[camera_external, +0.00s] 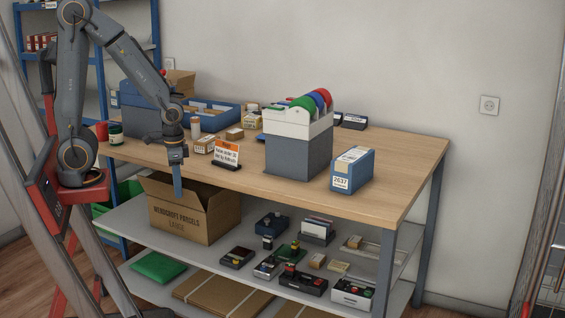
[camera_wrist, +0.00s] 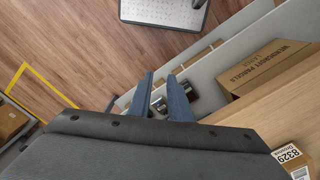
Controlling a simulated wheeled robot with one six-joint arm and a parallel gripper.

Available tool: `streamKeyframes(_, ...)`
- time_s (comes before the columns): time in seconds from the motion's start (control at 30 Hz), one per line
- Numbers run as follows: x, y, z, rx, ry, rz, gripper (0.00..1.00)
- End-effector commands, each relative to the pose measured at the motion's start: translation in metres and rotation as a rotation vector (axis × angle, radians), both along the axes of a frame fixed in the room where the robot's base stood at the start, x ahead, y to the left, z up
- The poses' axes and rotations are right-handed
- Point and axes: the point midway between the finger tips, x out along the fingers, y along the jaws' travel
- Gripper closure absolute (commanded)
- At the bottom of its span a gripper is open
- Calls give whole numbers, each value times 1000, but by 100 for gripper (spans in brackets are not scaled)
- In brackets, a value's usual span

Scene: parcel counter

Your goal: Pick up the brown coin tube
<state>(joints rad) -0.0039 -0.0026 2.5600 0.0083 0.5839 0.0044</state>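A small light-brown upright cylinder (camera_external: 195,128) stands on the wooden counter, just right of my wrist in the external view. It may be the brown coin tube, but it is too small to be sure. I cannot make it out in the wrist view. My gripper (camera_external: 177,182) points down at the counter's front edge, in front of the cardboard box on the shelf below. In the wrist view the two blue fingers of my gripper (camera_wrist: 160,78) are apart with nothing between them.
A cardboard box (camera_external: 185,210) and several small items are on the lower shelf. The counter's right end is clear.

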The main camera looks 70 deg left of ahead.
Motion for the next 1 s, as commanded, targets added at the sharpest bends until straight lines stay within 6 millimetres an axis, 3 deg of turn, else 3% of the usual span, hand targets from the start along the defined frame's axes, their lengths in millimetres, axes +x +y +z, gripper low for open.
streamKeyframes(0.03,0,0,0,0,0,0,73)
streamKeyframes(0.2,0,0,0,0,0,0,48)
streamKeyframes(0.53,1,0,5,0,-3,0,48)
streamKeyframes(1.0,1,0,103,0,-7,0,48)
